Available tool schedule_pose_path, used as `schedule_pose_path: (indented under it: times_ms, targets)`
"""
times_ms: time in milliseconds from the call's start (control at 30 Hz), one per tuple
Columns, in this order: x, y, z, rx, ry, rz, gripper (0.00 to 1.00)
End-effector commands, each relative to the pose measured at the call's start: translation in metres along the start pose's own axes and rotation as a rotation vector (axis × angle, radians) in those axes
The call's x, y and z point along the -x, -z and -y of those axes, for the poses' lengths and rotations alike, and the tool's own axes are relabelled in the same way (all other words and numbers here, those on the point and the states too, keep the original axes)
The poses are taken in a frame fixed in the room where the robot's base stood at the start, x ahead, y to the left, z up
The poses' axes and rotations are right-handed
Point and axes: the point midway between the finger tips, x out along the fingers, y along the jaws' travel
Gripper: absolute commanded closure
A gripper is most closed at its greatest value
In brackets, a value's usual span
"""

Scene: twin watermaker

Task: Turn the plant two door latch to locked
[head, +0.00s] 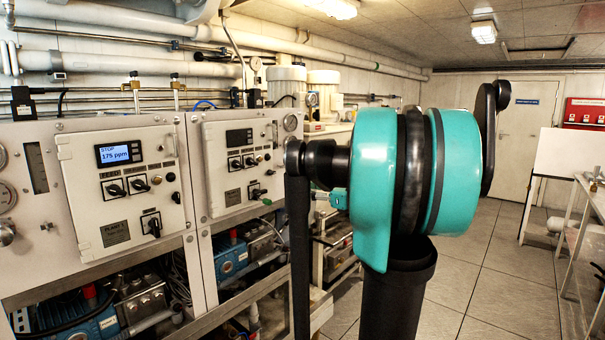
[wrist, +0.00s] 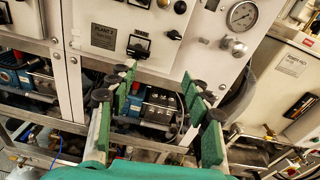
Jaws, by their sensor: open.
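The plant two door (head: 238,160) is a pale panel with a dark display and black switches, right of the plant one door in the head view. Its lower part, with the PLANT 2 label, shows at the top of the wrist view (wrist: 103,37). A small latch-like fitting (head: 275,132) is on the door's right edge; its turn position is too small to tell. My gripper (wrist: 158,80) is open and empty, its green-padded fingers apart, in front of the machinery below the door. In the head view my teal arm hides the gripper.
The plant one door (head: 120,185) with a lit display is at left. A pressure gauge (wrist: 242,15) and a metal knob (wrist: 234,47) are right of the plant two door. Pumps and hoses fill the bay below.

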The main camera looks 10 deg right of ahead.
Motion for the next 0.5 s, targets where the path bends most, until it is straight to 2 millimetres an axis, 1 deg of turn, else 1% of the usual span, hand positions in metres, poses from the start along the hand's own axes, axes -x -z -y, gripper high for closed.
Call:
schedule_pose_path:
  times_ms: [33, 100, 167, 267, 367, 500]
  targets:
    - [0.002, -0.007, 0.007, -0.034, 0.010, 0.022, 0.50]
    - [0.003, -0.013, 0.012, -0.063, 0.017, 0.041, 0.50]
    - [0.001, -0.015, 0.014, -0.074, 0.018, 0.047, 0.50]
    - [-0.009, -0.015, 0.013, -0.075, 0.015, 0.048, 0.50]
    - [-0.025, -0.016, 0.013, -0.073, 0.013, 0.047, 0.50]
    - [-0.053, -0.017, 0.013, -0.072, 0.012, 0.046, 0.50]
